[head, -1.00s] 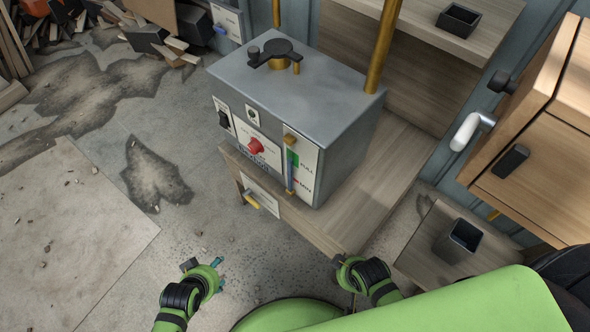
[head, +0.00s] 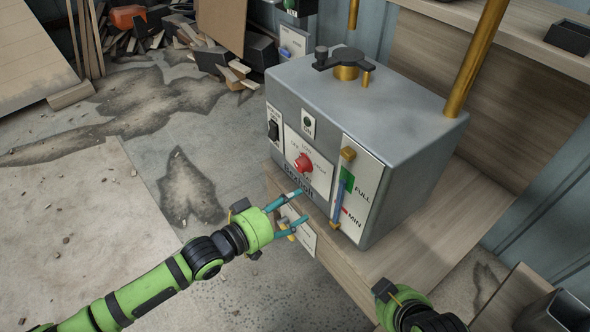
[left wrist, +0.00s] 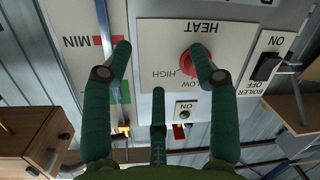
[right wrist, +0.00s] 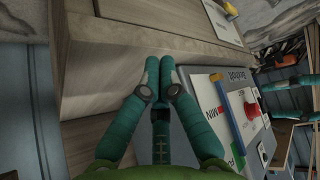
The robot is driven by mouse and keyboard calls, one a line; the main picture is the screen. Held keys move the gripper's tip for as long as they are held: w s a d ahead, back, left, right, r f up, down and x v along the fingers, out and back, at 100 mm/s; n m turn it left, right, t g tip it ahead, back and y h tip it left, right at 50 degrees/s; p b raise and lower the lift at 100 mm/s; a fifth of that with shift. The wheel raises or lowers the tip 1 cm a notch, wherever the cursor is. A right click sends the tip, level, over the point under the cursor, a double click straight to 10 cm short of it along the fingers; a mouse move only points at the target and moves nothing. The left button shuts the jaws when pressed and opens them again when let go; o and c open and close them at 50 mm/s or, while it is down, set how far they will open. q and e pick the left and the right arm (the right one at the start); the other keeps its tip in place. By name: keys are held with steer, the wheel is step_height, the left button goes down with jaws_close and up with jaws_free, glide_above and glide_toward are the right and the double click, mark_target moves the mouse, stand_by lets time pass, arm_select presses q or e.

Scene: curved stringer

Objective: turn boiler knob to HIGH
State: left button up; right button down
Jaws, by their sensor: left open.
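The red boiler knob (head: 303,162) is on the white HEAT panel on the front of the grey boiler (head: 390,95). In the left wrist view the panel is upside down, and the knob (left wrist: 188,62) shows beside the words HIGH and LOW, partly covered by a finger. I cannot tell its exact setting. My left gripper (head: 301,206) is open and empty, in front of the boiler and just below the knob in the head view. My right gripper (right wrist: 160,62) is shut and empty, low beside the wooden bench; its fingers are hidden in the head view.
The boiler stands on a wooden bench (head: 430,240). A black rocker switch (head: 273,130) and a blue level gauge (head: 342,190) flank the knob. A yellow-handled lower panel (head: 298,228) is close by the left gripper. Open floor lies left.

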arm_select(q)
steer(key=t+h, duration=0.1)
glide_toward(298, 167)
steer(key=x, duration=0.2)
steer(key=shift+n+h, duration=0.3)
steer(key=shift+n, duration=0.1)
steer(key=b+x, duration=0.1)
steer(key=x, duration=0.5)
steer(key=shift+w+d+f+b, duration=0.2)
steer(key=shift+w+f+b, duration=0.05)
steer(key=shift+w+b, duration=0.15)
steer(key=shift+d, duration=0.1)
arm_select(e)
steer(key=w+a+r+t+y, duration=0.1)
steer(key=w+a+r+t, duration=0.1)
steer(key=w+r+t, duration=0.1)
steer(key=w+a+r+n+t+y, duration=0.1)
steer(key=w+a+r+t, duration=0.1)
steer(key=r, duration=0.4)
steer(key=w+t, duration=0.1)
steer(key=w, duration=0.1)
steer(key=shift+w+a+r+t, duration=0.25)
steer(key=shift+w+t, duration=0.05)
steer(key=shift+t, duration=0.1)
arm_select(q)
steer(key=shift+r, duration=0.1)
steer(key=c, duration=1.2)
